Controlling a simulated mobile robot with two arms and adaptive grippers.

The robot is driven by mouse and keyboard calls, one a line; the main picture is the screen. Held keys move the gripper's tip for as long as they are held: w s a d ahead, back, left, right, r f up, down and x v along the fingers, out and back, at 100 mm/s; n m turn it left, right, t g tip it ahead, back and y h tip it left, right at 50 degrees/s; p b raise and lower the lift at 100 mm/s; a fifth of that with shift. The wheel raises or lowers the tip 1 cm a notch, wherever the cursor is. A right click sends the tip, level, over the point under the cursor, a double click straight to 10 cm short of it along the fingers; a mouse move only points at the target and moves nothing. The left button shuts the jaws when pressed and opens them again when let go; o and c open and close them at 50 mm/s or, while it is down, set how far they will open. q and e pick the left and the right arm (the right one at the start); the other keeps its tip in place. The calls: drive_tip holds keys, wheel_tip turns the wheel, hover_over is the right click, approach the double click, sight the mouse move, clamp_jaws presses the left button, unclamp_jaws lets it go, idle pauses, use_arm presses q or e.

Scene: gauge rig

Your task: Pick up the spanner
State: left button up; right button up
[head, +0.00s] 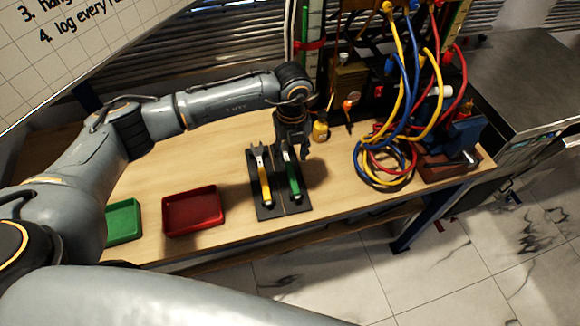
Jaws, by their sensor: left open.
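Two hand tools lie side by side on a black tray (270,213) on the wooden bench. One has a yellow handle (264,180) and a forked-looking grey head toward the back; the other has a green handle (292,177). My right gripper is out of view.
A red tray (194,211) and a green tray (123,221) stand to the left on the bench. A small yellow bottle (320,131) stands just right of my left gripper. Coiled red, blue and yellow hoses (385,165) and a vise (462,150) fill the right end.

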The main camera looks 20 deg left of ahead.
sight(291, 171)
use_arm(q)
drive_tip(key=shift+f, duration=0.7)
drive_tip(key=shift+f+p, duration=0.3)
drive_tip(key=shift+p, duration=0.1)
wheel_tip(291, 171, down, 4)
drive_tip(key=shift+a+r+p, duration=0.1)
drive_tip(key=shift+r+p, duration=0.1)
drive_tip(key=shift+p, duration=0.55)
drive_tip(key=shift+f, duration=0.5)
clamp_jaws()
